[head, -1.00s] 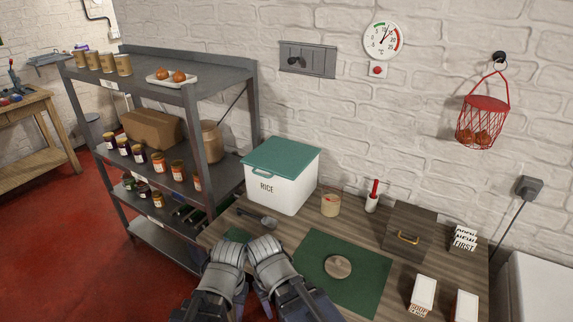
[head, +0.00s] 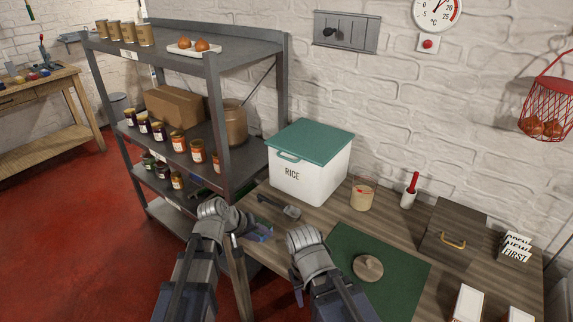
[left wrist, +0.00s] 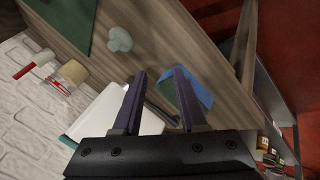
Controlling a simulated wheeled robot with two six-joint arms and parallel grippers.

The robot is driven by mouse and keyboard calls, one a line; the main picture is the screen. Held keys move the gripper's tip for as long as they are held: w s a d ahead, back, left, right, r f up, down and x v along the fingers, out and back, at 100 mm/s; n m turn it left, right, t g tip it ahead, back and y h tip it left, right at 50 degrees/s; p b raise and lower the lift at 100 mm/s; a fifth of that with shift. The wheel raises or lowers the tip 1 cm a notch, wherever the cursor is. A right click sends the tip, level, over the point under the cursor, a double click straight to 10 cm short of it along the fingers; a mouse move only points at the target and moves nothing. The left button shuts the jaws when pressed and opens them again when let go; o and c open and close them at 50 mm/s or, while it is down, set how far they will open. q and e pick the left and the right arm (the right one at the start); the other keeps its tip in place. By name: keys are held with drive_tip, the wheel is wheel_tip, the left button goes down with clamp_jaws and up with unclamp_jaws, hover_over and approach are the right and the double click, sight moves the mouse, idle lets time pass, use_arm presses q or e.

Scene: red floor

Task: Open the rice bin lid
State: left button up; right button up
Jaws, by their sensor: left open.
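The rice bin (head: 310,182) is a white box marked RICE, standing on the wooden counter against the wall. Part of the white bin (left wrist: 112,112) shows behind the fingers in the left wrist view. My left gripper (head: 243,224) is in front of and below the bin, near the counter's left edge, apart from the lid. Its fingers (left wrist: 158,75) are open and empty. My right wrist is before the counter's front; its fingers are mostly hidden.
A metal scoop (head: 280,207) lies in front of the bin. A blue object (head: 262,234) lies by my left gripper. A glass jar (head: 363,194) and red-handled tool (head: 411,190) stand right of the bin. A grey shelf (head: 215,120) stands close on the left. A green mat (head: 400,285) holds a round disc.

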use_arm(q)
drive_tip(key=w+d+r+n+t+h, duration=0.3)
drive_tip(key=w+d+r+n+t, duration=0.15)
drive_tip(key=w+r, duration=0.5)
drive_tip(key=n+t+h, duration=0.1)
drive_tip(key=n+t, duration=0.3)
approach(286, 159)
drive_tip(key=x, duration=0.3)
drive_tip(key=b+x, duration=0.1)
drive_tip(key=x, duration=0.6)
drive_tip(key=shift+w+f+b, duration=0.15)
drive_tip(key=shift+w+b, duration=0.15)
drive_tip(key=shift+c, duration=0.3)
drive_tip(key=shift+s, duration=0.1)
drive_tip(key=c, duration=0.6)
clamp_jaws()
drive_tip(key=shift+s, duration=0.1)
